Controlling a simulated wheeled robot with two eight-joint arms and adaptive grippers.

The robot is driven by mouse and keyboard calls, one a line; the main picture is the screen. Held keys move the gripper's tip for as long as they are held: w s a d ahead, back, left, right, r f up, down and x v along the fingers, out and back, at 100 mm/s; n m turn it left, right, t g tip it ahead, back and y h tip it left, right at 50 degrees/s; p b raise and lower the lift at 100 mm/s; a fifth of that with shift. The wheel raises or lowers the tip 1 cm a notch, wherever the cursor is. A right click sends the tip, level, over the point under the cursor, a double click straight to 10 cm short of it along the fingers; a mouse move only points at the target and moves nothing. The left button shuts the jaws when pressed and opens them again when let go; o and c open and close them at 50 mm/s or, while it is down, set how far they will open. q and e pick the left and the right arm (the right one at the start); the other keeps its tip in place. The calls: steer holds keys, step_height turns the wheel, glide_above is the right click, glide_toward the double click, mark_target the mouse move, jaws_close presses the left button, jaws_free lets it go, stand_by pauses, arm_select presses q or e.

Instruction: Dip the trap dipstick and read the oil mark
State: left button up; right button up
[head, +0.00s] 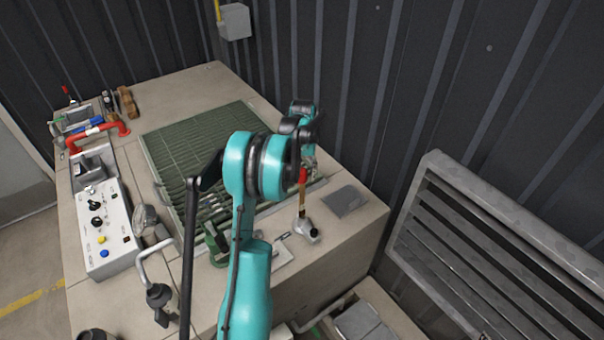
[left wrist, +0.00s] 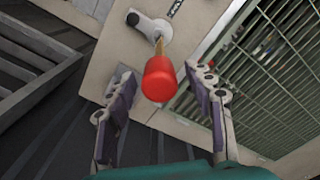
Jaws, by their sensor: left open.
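The dipstick has a red grip (head: 303,175) and a thin brownish rod. It stands upright in a grey metal fitting (head: 306,230) near the front right corner of the concrete block. In the left wrist view the red grip (left wrist: 160,78) points toward the camera, and the fitting (left wrist: 150,27) lies beyond it. My left gripper (head: 307,157) is above and around the top of the grip. Its two fingers are spread, one on each side of the red grip, with gaps between. Any oil mark is hidden. My right gripper is not in view.
A green grating (head: 185,150) covers the pit beside the fitting. A grey plate (head: 345,200) lies to the right. A slatted metal bench (head: 490,250) and dark corrugated wall (head: 400,90) bound the right side.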

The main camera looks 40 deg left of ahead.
arm_select(q)
step_height(320, 180, up, 12)
stand_by(0.4)
steer(key=shift+s+d+f, duration=0.1)
steer(key=shift+d, duration=0.1)
